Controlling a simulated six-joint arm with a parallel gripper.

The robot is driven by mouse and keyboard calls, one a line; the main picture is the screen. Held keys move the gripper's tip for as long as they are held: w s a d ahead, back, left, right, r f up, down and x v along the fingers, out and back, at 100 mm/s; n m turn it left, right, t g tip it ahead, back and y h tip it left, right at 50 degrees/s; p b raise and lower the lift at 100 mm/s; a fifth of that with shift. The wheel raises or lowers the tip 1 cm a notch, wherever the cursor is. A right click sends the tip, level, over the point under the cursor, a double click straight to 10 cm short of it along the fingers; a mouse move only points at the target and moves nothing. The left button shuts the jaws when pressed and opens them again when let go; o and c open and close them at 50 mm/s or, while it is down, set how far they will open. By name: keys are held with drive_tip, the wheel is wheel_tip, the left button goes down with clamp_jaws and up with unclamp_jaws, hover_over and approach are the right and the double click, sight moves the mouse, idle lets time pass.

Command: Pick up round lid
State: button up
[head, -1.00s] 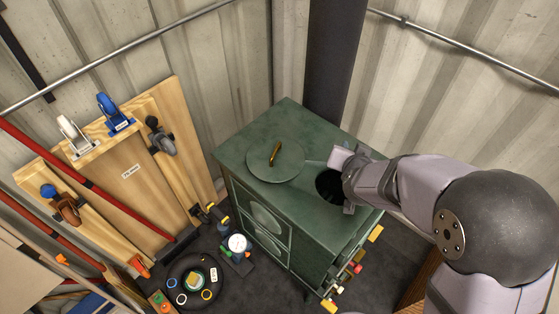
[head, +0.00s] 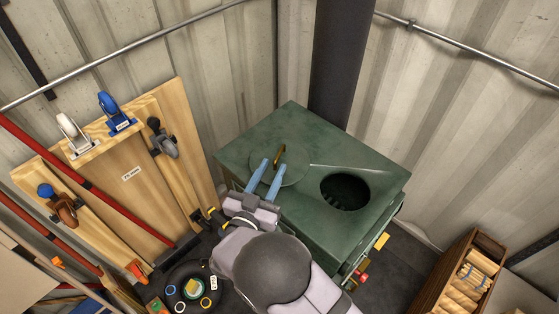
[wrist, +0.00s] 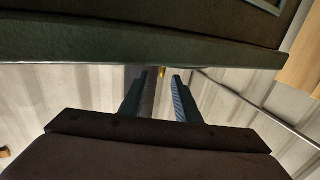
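The round lid (head: 295,168) is a green disc with an upright brass handle (head: 279,155). It lies on the left part of the green stove's top (head: 330,150). My gripper (head: 271,169) is open, its two blue fingers apart and empty. It reaches in from the front, with the fingertips over the lid's near left part, close to the handle. I cannot tell whether they touch the lid. In the wrist view, a small bit of brass (wrist: 161,72) shows between the fingertips (wrist: 160,75). The fingers and wrist hide part of the lid's near side.
A round dark hole (head: 345,192) is open in the stove top, right of the lid. A dark pipe (head: 342,70) rises behind the stove. A wooden tool board (head: 130,180) leans at the left. A crate of wood (head: 465,275) stands at the lower right.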

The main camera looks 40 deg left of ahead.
sight(276, 159)
drive_tip(key=shift+p+x, duration=1.05)
drive_tip(key=shift+x, duration=2.45)
drive_tip(key=shift+a+f, duration=0.1)
drive_tip(key=shift+f, duration=0.1)
clamp_jaws()
drive_tip(key=shift+s, duration=0.1)
drive_tip(key=shift+r, duration=0.15)
